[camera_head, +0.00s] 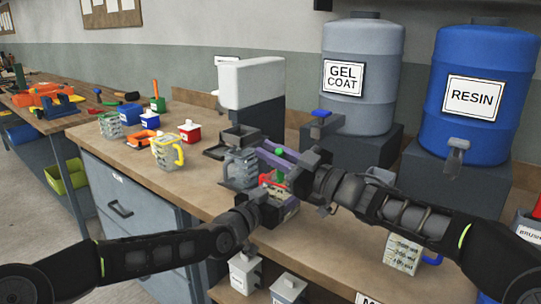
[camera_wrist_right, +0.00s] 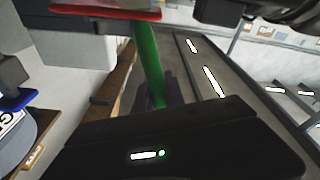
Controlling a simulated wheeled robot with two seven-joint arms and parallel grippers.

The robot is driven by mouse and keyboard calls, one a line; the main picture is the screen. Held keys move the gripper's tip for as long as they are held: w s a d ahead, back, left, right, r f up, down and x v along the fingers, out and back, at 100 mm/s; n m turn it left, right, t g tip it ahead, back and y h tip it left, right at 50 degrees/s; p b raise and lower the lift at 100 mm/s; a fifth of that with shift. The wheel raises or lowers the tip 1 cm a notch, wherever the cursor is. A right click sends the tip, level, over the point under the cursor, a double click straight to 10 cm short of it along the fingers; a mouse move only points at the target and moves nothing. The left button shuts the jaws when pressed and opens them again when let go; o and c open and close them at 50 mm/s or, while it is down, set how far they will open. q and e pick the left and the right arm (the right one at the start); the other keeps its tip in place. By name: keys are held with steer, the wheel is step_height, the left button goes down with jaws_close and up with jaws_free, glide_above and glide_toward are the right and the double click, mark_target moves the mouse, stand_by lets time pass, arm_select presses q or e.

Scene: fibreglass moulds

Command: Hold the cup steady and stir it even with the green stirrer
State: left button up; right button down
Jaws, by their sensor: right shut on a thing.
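The green stirrer (camera_head: 280,176) stands in a cup with a red rim (camera_head: 266,178), low in front of the dispensers. My right gripper (camera_head: 280,157) is shut on the stirrer's upper part, above the cup. In the right wrist view the green stirrer (camera_wrist_right: 148,60) runs between the red rim (camera_wrist_right: 95,12) and my dark gripper. My left gripper (camera_head: 270,205) is at the cup's body, below the rim. Its fingers overlap the cup, and whether they are closed on it is unclear. The cup's contents are hidden.
A grey cup (camera_head: 240,168) stands just left of the hands. A yellow-rimmed cup (camera_head: 167,153) and small red and orange containers are farther left. The grey gel coat drum (camera_head: 362,100) and blue resin drum (camera_head: 478,130) stand behind. The bench's front left is clear.

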steer(key=s+r, duration=0.3)
steer(key=r, duration=0.5)
steer(key=shift+s+a+r, duration=0.25)
steer(key=shift+s+r, duration=0.05)
steer(key=shift+s, duration=0.1)
stand_by(0.9)
steer(key=shift+r, duration=2.45)
arm_select(q)
steer(key=o, duration=2)
